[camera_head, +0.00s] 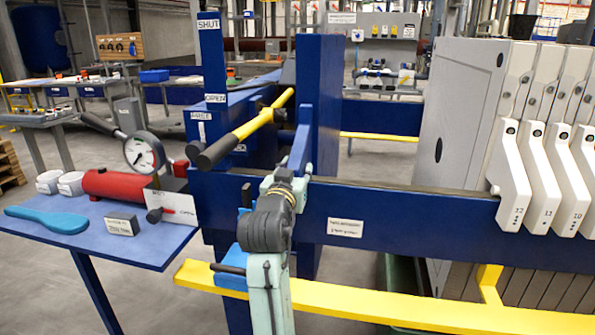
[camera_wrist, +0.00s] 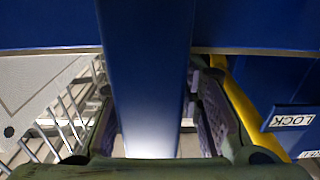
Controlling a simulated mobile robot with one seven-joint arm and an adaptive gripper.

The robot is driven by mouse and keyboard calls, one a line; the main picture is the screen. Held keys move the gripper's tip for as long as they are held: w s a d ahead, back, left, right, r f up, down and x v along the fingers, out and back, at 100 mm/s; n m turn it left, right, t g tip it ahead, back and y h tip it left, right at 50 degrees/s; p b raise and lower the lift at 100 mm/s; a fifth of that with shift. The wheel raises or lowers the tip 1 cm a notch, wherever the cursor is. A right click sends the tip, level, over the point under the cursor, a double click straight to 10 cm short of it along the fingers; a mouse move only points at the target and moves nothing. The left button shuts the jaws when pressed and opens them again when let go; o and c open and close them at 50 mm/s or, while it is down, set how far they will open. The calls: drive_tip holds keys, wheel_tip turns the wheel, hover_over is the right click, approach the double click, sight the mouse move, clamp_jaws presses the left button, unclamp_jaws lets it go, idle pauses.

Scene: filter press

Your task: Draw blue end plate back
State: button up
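The blue end plate (camera_head: 319,130) stands upright across the blue side rail in the head view. A slanted blue bar (camera_head: 299,142) stands at its near side, and my gripper (camera_head: 287,181) is at the bar's lower end. In the wrist view a blue bar (camera_wrist: 147,70) runs down between the two fingers of my gripper (camera_wrist: 155,120). The fingers are spread, one on each side of the bar, with a narrow gap showing at the right finger. Whether the left finger touches the bar is hard to tell. My arm hides the bar's lower part in the head view.
A yellow lever with a black grip (camera_head: 246,129) slants close left of the end plate. Pale filter plates (camera_head: 472,120) stand at the right. A blue side table (camera_head: 150,242) holds a red cylinder and gauge. A yellow rail (camera_head: 400,306) runs low in front.

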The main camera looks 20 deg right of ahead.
drive_tip(key=v, duration=1.2)
